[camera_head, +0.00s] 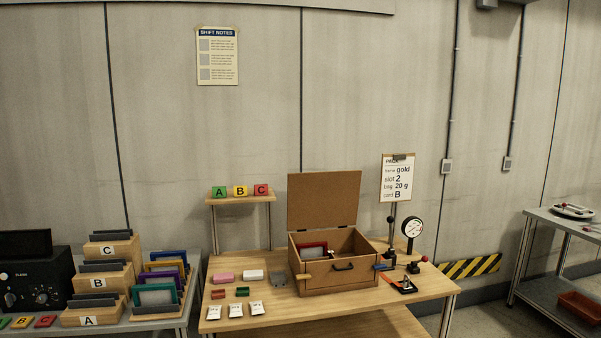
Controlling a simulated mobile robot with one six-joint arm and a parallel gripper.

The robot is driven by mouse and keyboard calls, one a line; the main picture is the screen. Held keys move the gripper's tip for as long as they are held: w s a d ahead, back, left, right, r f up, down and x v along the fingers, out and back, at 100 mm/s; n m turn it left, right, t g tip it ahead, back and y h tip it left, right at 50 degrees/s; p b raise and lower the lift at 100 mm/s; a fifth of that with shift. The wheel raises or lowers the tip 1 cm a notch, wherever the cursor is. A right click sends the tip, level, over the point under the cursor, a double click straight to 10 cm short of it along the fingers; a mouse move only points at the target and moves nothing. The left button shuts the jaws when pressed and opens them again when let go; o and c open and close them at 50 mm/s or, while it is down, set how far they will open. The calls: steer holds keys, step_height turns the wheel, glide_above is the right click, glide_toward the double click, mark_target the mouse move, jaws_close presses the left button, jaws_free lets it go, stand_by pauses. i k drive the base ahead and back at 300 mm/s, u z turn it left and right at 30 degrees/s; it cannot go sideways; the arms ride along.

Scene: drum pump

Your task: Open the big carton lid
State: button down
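A red-framed item (312,248) and a small white-and-red item (331,258) show inside; the rest of the inside is partly hidden by the front wall. My gripper is not in view.
Small packets (236,311) and coloured blocks lie left of the carton on the table (275,317). A round gauge (412,228) and a clipboard sign (397,178) stand at right. Frames and lettered wooden holders crowd the left bench.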

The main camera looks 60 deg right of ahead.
mark_target(316, 200)
steer(key=z, duration=1.2)
steer(key=k, duration=0.1)
steer(key=u, duration=2.55)
steer(key=k, duration=1.45)
steer(key=z, duration=1.3)
